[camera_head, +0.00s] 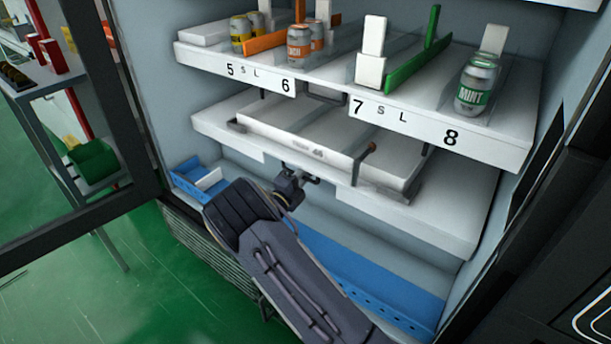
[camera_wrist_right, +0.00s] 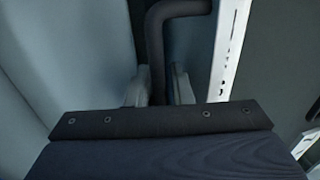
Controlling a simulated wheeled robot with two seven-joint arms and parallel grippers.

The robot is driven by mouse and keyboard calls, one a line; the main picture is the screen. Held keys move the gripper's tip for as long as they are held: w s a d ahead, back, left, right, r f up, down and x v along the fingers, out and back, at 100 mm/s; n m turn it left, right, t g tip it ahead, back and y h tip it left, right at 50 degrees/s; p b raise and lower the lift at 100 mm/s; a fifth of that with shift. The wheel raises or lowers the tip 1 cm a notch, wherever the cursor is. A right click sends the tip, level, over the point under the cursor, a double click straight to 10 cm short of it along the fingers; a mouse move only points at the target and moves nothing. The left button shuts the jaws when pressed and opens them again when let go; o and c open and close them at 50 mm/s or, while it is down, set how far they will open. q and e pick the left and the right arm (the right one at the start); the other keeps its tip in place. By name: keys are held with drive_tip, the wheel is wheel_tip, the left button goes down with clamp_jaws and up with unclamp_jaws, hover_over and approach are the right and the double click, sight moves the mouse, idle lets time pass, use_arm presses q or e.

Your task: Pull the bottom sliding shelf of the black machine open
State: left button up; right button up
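The black machine stands open, and its bottom sliding shelf (camera_head: 430,205) is a white board below the numbered shelf. A white tray-like piece (camera_head: 310,140) with dark brackets sits on it. A dark handle shows at the shelf's front and as a bent bar in the right wrist view (camera_wrist_right: 173,8). My right gripper (camera_head: 308,178) is at the shelf's front edge. In the right wrist view its fingers (camera_wrist_right: 160,88) lie on either side of the bar, close together and seemingly shut on it. The far side of the grip is hidden. My left gripper is not in view.
The upper shelf (camera_head: 325,97) carries several cans and coloured dividers. A blue strip (camera_head: 360,270) lies on the machine's floor below. The open door frame (camera_head: 110,110) stands at left, with a rack (camera_head: 45,80) beyond it. Green floor is clear at lower left.

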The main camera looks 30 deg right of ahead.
drive_tip(key=shift+d, duration=0.1)
clamp_jaws()
drive_tip(key=shift+r, duration=0.1)
